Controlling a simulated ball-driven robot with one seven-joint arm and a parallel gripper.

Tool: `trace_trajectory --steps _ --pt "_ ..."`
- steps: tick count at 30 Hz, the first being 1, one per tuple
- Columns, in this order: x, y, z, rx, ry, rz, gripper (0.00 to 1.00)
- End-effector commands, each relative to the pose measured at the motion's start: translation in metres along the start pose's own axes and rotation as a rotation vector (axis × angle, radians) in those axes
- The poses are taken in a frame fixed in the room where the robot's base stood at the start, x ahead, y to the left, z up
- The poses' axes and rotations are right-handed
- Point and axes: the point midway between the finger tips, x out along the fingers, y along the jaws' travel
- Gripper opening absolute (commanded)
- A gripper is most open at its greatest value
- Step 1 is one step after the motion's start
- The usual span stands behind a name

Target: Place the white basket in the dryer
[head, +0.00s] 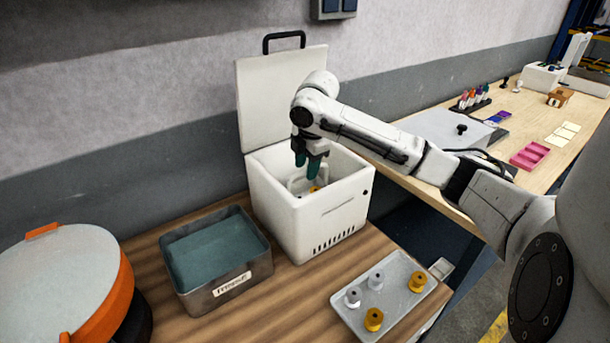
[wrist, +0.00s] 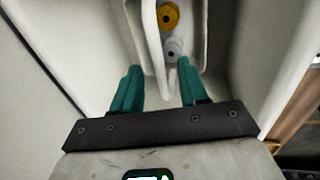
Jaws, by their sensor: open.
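The white dryer (head: 335,215) stands on the wooden table with its lid (head: 265,100) raised. The white basket (head: 295,185) is down inside the dryer, partly hidden by my gripper and the dryer wall. In the wrist view the basket (wrist: 171,85) shows its pale handle, with a gold part (wrist: 169,16) and a silver part (wrist: 173,50) in it. My gripper (head: 308,168) points down into the dryer opening. In the wrist view its green fingers (wrist: 159,80) are apart, one on each side of the handle, not closed on it.
A metal tub of teal liquid (head: 215,250) stands left of the dryer. A grey tray (head: 385,290) with silver and gold parts lies in front. A round orange-rimmed machine (head: 65,280) is at far left. Another bench (head: 480,180) stretches away at right.

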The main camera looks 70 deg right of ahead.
Motion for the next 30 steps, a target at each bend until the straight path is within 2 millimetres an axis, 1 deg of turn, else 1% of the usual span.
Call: trace_trajectory --steps 1,6,9,12,15,18,30 --pt "-0.011 0.001 0.0 -0.001 -0.002 0.004 0.43" --pt "-0.044 0.0 0.0 -0.002 -0.001 0.003 0.43" --pt "-0.06 0.001 0.0 -0.002 -0.002 0.002 0.43" --pt "-0.071 0.0 -0.001 -0.001 -0.001 0.002 0.43" --pt "-0.077 0.0 0.0 0.0 -0.001 0.002 0.43" --pt "-0.079 0.0 0.0 0.0 -0.001 0.001 0.43" --pt "-0.079 0.0 0.0 0.0 -0.001 0.001 0.43"
